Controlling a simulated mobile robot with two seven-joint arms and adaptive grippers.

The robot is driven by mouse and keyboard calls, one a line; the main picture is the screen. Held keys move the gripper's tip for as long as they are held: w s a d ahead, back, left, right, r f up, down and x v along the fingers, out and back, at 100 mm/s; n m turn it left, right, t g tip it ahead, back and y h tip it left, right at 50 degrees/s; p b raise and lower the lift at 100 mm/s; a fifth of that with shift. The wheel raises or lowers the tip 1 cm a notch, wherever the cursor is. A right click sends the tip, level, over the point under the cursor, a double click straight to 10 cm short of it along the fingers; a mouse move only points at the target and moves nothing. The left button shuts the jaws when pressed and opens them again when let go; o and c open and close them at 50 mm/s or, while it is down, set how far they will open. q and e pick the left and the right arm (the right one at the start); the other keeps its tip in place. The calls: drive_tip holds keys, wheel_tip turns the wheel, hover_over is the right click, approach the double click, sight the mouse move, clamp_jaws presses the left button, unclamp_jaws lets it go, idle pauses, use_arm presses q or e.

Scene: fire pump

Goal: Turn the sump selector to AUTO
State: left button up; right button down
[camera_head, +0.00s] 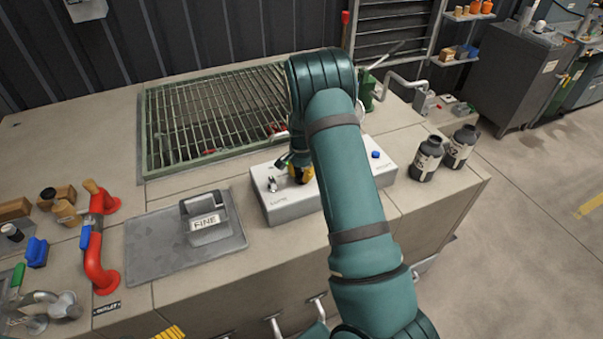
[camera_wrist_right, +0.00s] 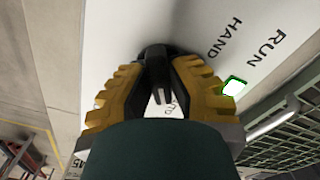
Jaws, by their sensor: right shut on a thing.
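The sump selector (camera_wrist_right: 157,68) is a black knob on a pale panel, seen in the right wrist view. My right gripper (camera_wrist_right: 160,82) has its two yellow fingers on either side of it, shut on it. The word HAND (camera_wrist_right: 228,37) is printed beside the knob. Another label below the knob is mostly hidden by the fingers. In the head view my right gripper (camera_head: 300,173) is over the white control box (camera_head: 290,207), and my arm covers the middle of the box. The knob is hidden there. My left gripper is not in view.
A lit green-rimmed lamp (camera_wrist_right: 233,86) is near the RUN label. A blue button (camera_head: 376,154) is at the box's right. A grating (camera_head: 205,120) lies behind, two dark bottles (camera_head: 427,158) stand right, and a FINE block (camera_head: 207,218) and red pipe (camera_head: 97,255) are left.

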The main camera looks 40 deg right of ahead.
sight(302, 173)
drive_tip(key=shift+f+m, duration=0.1)
drive_tip(key=shift+m, duration=0.3)
drive_tip(key=c, duration=0.9)
unclamp_jaws()
wheel_tip(302, 173, up, 12)
idle(0.4)
